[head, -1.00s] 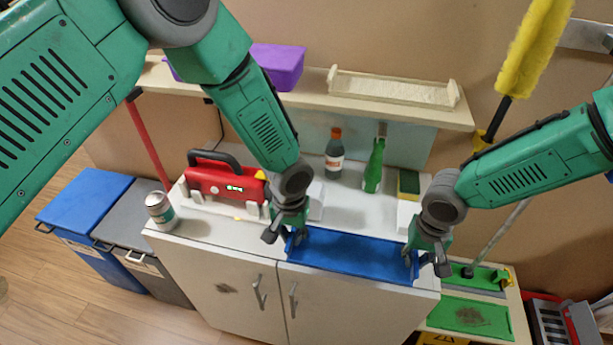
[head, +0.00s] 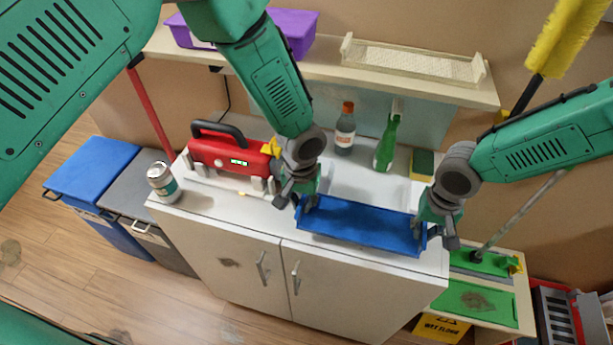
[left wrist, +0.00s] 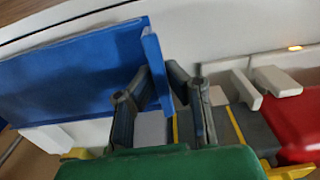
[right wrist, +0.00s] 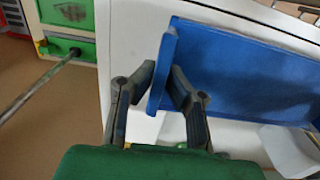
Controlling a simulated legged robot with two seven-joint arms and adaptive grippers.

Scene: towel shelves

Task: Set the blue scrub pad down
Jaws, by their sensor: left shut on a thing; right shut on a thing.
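No blue scrub pad is clearly seen; the blue thing in my grippers looks like a long shallow tray with raised ends, the blue tray (head: 360,222). It is level over the front of the cabinet top (head: 215,207); I cannot tell whether it touches. My left gripper (head: 304,203) is shut on its left end wall, and my right gripper (head: 428,230) on its right end wall. The left wrist view shows the tray (left wrist: 75,75) with its end between my left fingers (left wrist: 163,75). The right wrist view shows the tray (right wrist: 240,70) with its end between my right fingers (right wrist: 162,75).
Behind the tray stand a dark bottle (head: 345,135), a green spray bottle (head: 386,147) and a yellow-green sponge (head: 422,163). A red toolbox-like case (head: 225,153) and a can (head: 162,182) are left. A shelf above holds a purple bin (head: 300,30) and a cream tray (head: 410,62).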

